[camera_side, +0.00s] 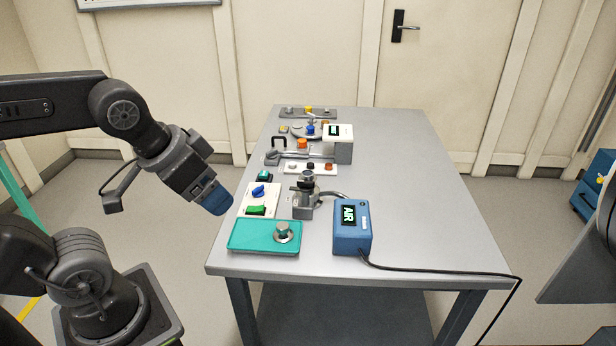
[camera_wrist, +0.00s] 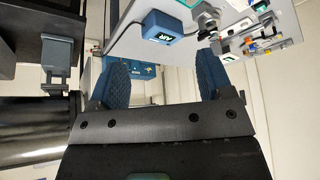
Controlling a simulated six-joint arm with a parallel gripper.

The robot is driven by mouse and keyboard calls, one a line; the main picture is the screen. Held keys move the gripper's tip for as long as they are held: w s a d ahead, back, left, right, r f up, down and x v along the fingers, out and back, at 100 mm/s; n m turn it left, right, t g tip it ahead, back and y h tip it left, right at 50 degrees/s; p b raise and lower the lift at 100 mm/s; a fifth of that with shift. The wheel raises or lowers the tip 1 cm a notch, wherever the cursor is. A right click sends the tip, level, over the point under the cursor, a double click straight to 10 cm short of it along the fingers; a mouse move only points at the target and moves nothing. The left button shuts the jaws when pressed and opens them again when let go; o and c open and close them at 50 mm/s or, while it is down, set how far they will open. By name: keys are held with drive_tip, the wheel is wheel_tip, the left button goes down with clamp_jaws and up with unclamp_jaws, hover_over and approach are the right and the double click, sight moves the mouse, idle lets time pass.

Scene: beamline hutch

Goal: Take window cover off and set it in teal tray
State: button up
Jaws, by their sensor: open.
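The teal tray (camera_side: 250,237) lies at the near left corner of the table. A round grey metal piece with a knob (camera_side: 283,233), which looks like the window cover, sits inside the tray near its right end. Behind the tray stands a small grey mount with a dark round top (camera_side: 305,190); whether its window is bare is too small to tell. My gripper (camera_side: 217,202) is at the table's left edge, to the left of the tray and above it, pointing down and right. The wrist view shows its two blue fingers (camera_wrist: 163,78) apart with nothing between them.
A blue box reading AIR (camera_side: 352,228) stands right of the mount, with a black cable over the table edge. A white panel with blue and green controls (camera_side: 259,199) lies behind the tray. More instruments stand farther back. The table's right side is clear.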

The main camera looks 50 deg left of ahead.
drive_tip(key=w+a+r+n+g, duration=0.15)
drive_tip(key=w+r+n, duration=0.25)
drive_tip(key=w, duration=0.5)
drive_tip(key=n+g+y, duration=0.2)
drive_tip(key=n+g, duration=0.2)
drive_tip(key=n, duration=1)
hover_over(308, 173)
drive_tip(key=f, duration=1.8)
drive_tip(key=shift+w+d+f, duration=0.1)
drive_tip(key=shift+w, duration=0.2)
drive_tip(key=f, duration=0.4)
drive_tip(key=shift+s+f, duration=0.35)
drive_tip(key=shift+s, duration=0.05)
drive_tip(key=shift+f, duration=0.45)
drive_tip(key=c, duration=0.9)
